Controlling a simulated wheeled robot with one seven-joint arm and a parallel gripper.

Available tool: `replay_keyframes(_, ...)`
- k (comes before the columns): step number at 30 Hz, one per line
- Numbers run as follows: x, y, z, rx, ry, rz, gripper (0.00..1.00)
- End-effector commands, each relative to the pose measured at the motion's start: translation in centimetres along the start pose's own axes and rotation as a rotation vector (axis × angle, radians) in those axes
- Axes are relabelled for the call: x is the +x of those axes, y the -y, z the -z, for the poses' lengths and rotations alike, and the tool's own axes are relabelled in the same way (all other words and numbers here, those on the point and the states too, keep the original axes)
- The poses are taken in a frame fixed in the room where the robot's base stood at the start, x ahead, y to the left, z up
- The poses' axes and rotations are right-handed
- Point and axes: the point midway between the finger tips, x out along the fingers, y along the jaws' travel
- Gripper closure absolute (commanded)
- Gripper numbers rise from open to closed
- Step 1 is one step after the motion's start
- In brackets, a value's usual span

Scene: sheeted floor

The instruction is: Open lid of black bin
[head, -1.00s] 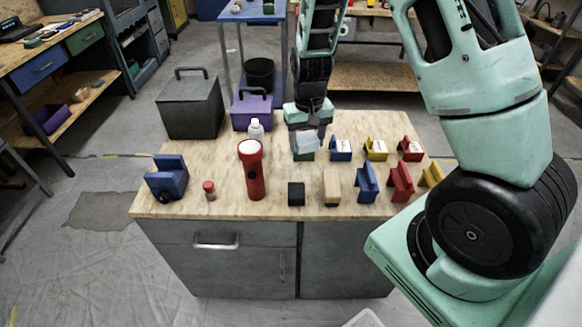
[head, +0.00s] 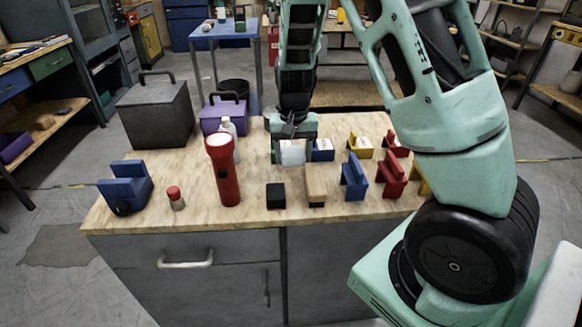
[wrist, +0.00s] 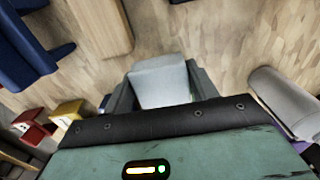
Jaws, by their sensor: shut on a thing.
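The black bin (head: 155,112), a dark box with a handle on its lid (head: 153,76), stands at the back left of the wooden worktop. Its lid looks shut. My gripper (head: 291,152) is well to the right of the bin, low over the worktop in the middle row of small blocks. It is shut on a pale block (wrist: 160,80), which sits between its fingers in the wrist view. The same pale block (head: 292,153) shows as a whitish face in the head view. Whether it touches the worktop I cannot tell.
A purple bin (head: 222,115), a white bottle (head: 228,128) and a red flashlight (head: 224,172) stand between gripper and black bin. Blue (head: 354,178), red and yellow blocks crowd the right. A black cube (head: 276,196) and wooden block (head: 316,186) are in front.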

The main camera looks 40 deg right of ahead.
Motion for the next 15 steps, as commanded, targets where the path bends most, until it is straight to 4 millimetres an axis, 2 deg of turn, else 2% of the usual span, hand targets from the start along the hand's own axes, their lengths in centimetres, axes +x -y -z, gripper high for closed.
replay_keyframes(9, 3.8, -0.1, -0.1, 0.001, 0.002, -0.001, 0.67)
replay_keyframes(15, 3.9, 0.0, 0.0, 0.000, 0.000, 0.001, 0.67)
